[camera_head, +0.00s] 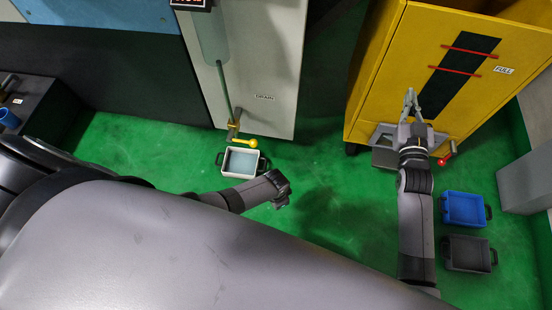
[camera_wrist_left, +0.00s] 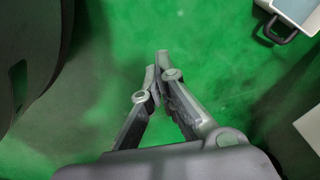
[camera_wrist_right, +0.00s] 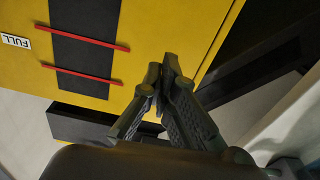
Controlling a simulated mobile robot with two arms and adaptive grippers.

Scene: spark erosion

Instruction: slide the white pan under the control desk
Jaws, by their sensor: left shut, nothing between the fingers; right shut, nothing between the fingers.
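The white pan (camera_head: 240,162) stands on the green floor below the drain spout of a pale cabinet. It has dark handles and holds pale bluish liquid. Its corner and one handle show at the top right of the left wrist view (camera_wrist_left: 280,30). My left gripper (camera_wrist_left: 158,62) is shut and empty above the bare floor, right of the pan and apart from it in the head view. My right gripper (camera_head: 410,96) is shut and empty before the yellow cabinet (camera_head: 390,70); its fingertips also show in the right wrist view (camera_wrist_right: 160,68). I cannot tell which unit is the control desk.
A yellow lever (camera_head: 240,142) sits just above the pan. A red-knobbed lever (camera_head: 447,158) is low on the yellow cabinet. A blue pan (camera_head: 465,208) and a dark pan (camera_head: 469,253) lie at the right. Green floor is clear between the two cabinets.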

